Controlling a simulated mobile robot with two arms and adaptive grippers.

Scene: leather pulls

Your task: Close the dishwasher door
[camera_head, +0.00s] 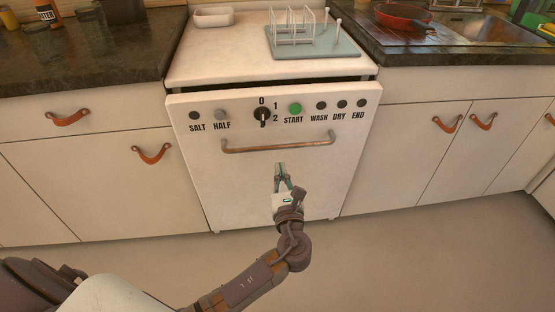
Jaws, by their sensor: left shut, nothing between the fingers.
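The dishwasher door (240,180) is white, with a control panel of several knobs and labels along its top. It stands nearly upright, with a dark gap between its top edge and the dishwasher body (245,60), so it is slightly ajar. A copper-coloured bar handle (278,146) runs across the door. My left gripper (280,168) is shut and empty, in front of the door just below the middle of the handle. I cannot tell whether its fingertips touch the door. My right gripper is out of view.
White cabinets with leather pulls (152,154) flank the dishwasher under dark countertops (80,60). A dish rack (300,28) on a grey-green mat and a white dish (213,16) sit on the dishwasher. A red pan (402,17) is at the right. The floor (420,250) is clear.

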